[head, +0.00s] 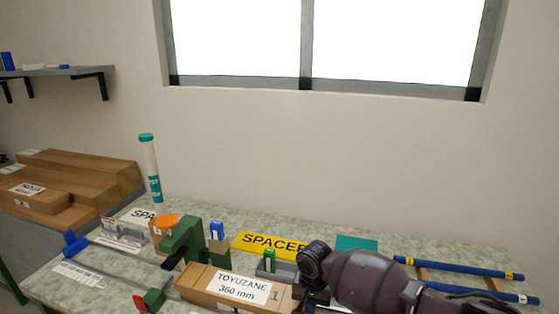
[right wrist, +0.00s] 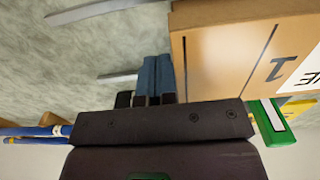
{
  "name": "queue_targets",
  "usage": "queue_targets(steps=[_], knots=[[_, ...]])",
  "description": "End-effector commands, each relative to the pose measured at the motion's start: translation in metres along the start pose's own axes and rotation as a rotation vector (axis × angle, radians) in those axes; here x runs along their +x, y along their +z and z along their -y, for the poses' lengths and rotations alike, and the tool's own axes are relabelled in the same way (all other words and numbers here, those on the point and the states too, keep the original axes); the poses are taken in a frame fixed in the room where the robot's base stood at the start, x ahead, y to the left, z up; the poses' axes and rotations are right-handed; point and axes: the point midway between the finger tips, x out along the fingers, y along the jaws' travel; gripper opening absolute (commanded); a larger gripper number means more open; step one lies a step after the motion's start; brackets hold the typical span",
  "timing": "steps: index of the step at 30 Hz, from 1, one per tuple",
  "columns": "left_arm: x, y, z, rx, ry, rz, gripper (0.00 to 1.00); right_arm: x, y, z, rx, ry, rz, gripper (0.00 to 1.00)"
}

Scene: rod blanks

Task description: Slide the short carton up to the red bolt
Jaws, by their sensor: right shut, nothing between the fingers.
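The short carton (head: 222,286) is a brown box with a white label reading "TOYUZANE 360 mm", lying on the speckled bench. A small red piece (head: 139,304), which looks like the red bolt, sits at a green block to the left of the carton. My right gripper shows in the right wrist view (right wrist: 156,62), with its blue-grey fingers shut and empty. They are beside the carton's end, which also shows there (right wrist: 225,60); I cannot tell whether they touch it. In the head view my right arm covers the bench right of the carton. My left gripper is out of view.
A green fixture (head: 182,243) stands behind the carton's left end. A yellow spacer sign (head: 268,245) and a small green-and-white item (head: 270,260) lie behind it. Blue rods (head: 458,268) rest at the right. A clear tube (head: 151,170) stands upright at the back left.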

Motion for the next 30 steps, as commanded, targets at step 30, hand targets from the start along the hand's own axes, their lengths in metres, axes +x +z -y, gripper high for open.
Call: queue_targets(steps=[30], knots=[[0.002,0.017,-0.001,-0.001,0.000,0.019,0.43,0.000,0.000,0.041,0.000,0.000,0.001,0.00]])
